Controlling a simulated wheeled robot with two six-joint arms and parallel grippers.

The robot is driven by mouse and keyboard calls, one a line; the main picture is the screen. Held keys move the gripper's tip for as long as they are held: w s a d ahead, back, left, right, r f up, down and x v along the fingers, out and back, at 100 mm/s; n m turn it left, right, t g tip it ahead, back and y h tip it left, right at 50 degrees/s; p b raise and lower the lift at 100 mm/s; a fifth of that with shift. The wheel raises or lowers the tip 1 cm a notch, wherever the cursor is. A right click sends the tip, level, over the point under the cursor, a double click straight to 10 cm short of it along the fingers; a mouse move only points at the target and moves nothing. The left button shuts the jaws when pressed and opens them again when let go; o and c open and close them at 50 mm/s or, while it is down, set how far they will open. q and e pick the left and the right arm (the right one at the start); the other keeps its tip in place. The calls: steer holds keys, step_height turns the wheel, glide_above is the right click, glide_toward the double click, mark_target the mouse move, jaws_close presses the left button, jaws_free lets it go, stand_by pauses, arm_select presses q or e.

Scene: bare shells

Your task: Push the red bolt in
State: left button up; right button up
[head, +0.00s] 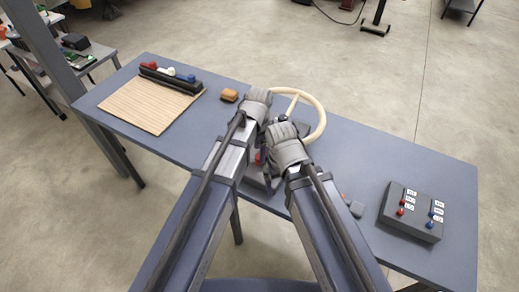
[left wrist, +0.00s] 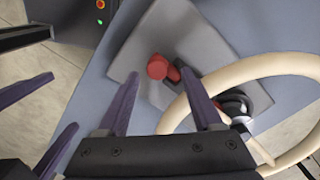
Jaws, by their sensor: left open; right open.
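The red bolt (left wrist: 158,67) shows in the left wrist view on a grey plate (left wrist: 150,35), with a round red end and a red part beside it. In the head view only a small red patch (head: 258,157) shows between my arms. My left gripper (left wrist: 159,75) is open, its two purple fingers either side of the bolt in that view; I cannot tell whether they touch it. My right gripper (left wrist: 62,101) is open at the left of the wrist view, apart from the bolt. In the head view the right gripper (head: 270,160) is lower and its fingers are mostly hidden.
A cream steering wheel (head: 321,118) stands close beyond my grippers. A dark switch box (head: 410,226) sits right. The blue table (head: 375,165) is otherwise largely clear.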

arm_select(q)
step_height(320, 180, up, 6)
steer(key=p, duration=0.5)
arm_select(e)
step_height(320, 180, up, 6)
arm_select(q)
steer(key=s+a+n, duration=0.4)
steer(key=a+n, duration=0.3)
steer(key=a, duration=0.1)
steer(key=s+a+n, duration=0.4)
steer(key=a+n, duration=0.3)
steer(key=s+d+f+m+y+b, duration=0.1)
steer(key=s+d+f+m+b, duration=0.2)
steer(key=d, duration=0.7)
step_height(320, 180, down, 2)
steer(key=s+b, duration=0.2)
steer(key=shift+s+d+f+m, duration=0.15)
steer(key=shift+s+d+m, duration=0.15)
steer(key=shift+d, duration=0.1)
arm_select(e)
step_height(320, 180, down, 6)
steer(key=shift+r, duration=0.25)
stand_by(0.5)
